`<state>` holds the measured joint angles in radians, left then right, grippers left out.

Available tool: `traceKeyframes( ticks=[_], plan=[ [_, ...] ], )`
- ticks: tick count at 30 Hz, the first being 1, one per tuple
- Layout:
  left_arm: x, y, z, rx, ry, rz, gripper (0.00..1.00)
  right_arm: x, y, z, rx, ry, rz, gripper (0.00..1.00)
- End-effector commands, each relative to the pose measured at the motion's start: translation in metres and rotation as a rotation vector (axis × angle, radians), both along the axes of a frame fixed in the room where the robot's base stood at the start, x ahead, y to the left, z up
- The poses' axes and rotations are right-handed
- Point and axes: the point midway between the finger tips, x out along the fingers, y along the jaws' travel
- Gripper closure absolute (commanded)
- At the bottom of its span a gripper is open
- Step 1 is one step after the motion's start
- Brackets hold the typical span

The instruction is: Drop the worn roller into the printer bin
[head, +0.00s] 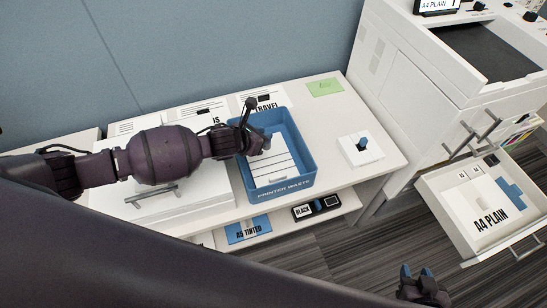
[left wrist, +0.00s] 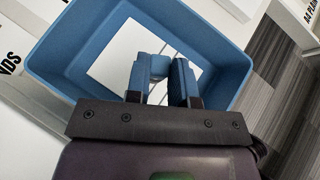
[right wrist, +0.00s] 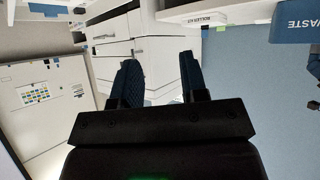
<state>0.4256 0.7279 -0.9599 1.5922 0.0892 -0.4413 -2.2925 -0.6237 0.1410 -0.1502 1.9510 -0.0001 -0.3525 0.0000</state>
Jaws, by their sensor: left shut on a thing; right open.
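My left gripper (head: 262,146) is over the blue bin (head: 283,188), whose front reads PRINTER WASTE. In the left wrist view its fingers (left wrist: 160,82) are shut on a small blue-grey piece (left wrist: 158,66), likely the worn roller, mostly hidden between them. The bin's rim (left wrist: 62,45) surrounds the fingers there, and white sheets (left wrist: 110,50) lie inside. I cannot tell how high the piece is above the sheets. My right gripper (head: 417,275) is low at the front right, away from the bin; in the right wrist view its fingers (right wrist: 160,82) are apart and empty.
A white block with a blue peg (head: 362,145) stands right of the bin. A green note (head: 325,87) lies behind. A white printer (head: 410,70) stands at right with an open A4 PLAIN drawer (head: 460,215). A lower shelf holds an A5 TINTED pack (head: 246,230).

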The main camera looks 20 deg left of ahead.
Motion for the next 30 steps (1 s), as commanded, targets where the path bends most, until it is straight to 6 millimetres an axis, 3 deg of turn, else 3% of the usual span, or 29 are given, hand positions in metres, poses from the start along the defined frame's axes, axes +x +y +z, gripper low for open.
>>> traceKeyframes(
  ticks=[7, 19, 20, 24, 25, 30],
  plan=[
    [0.0, 0.0, -0.018, -0.001, -0.002, 0.0, 1.0, 0.009, 0.001, -0.007, 0.0, -0.024, 0.004, 0.6],
    [0.0, 0.0, -0.02, 0.0, -0.001, 0.0, 1.0, 0.013, 0.002, -0.003, 0.001, -0.037, 0.006, 0.6],
    [0.0, 0.0, -0.02, 0.0, -0.001, 0.0, 0.75, 0.013, 0.002, -0.003, 0.001, -0.036, 0.006, 0.6],
    [0.0, 0.0, -0.02, 0.0, -0.001, 0.0, 0.53, 0.012, 0.002, -0.004, 0.0, -0.034, 0.006, 0.6],
    [0.0, 0.0, -0.02, 0.0, -0.001, 0.0, 0.49, 0.012, 0.002, -0.004, 0.0, -0.034, 0.006, 0.6],
    [0.0, 0.0, -0.02, 0.0, -0.001, -0.001, 0.48, 0.012, 0.002, -0.005, 0.0, -0.033, 0.006, 0.6]
  ],
)
